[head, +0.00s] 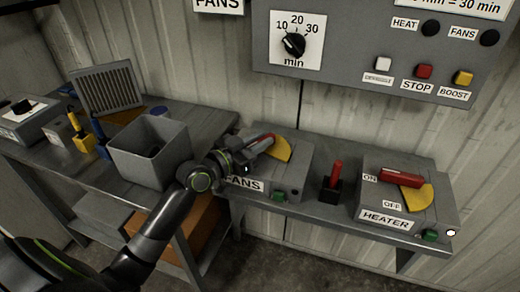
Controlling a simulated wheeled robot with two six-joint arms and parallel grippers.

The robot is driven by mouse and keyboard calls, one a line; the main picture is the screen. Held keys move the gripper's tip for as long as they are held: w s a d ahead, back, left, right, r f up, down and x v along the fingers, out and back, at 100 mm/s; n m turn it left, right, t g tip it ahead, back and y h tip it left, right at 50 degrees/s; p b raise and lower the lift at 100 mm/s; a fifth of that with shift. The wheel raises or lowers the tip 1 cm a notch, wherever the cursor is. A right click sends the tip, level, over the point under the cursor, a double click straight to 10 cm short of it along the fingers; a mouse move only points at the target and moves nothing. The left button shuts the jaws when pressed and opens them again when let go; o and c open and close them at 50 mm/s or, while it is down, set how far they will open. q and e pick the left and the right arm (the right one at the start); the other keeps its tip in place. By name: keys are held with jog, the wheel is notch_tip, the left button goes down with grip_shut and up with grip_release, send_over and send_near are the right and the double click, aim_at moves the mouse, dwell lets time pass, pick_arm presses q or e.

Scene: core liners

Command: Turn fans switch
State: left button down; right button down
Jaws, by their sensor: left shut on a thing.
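The fans switch box (298,160) is a grey box on the wall shelf, with a "FANS" label on its front and a green button below. Its red lever (265,137) lies beside a yellow plate (283,151). My left gripper (246,163) comes in from the left and is shut on the lever at the box's left side. The gripper hides part of the lever, the label and any ON/OFF marks. My right gripper is out of view.
To the right stand a small black holder with a red handle (336,174) and the heater switch box (385,215) with its red lever. A grey open bin (150,155) stands on the left bench. A control panel (350,75) hangs above.

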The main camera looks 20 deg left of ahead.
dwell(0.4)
pick_arm(q)
jog(key=c, duration=1.3)
grip_release()
jog(key=shift+s+a, duration=0.2)
jog(key=shift+s, duration=0.1)
jog(key=v, duration=1.6)
jog(key=shift+s+a, duration=0.1)
jog(key=shift+s, duration=0.2)
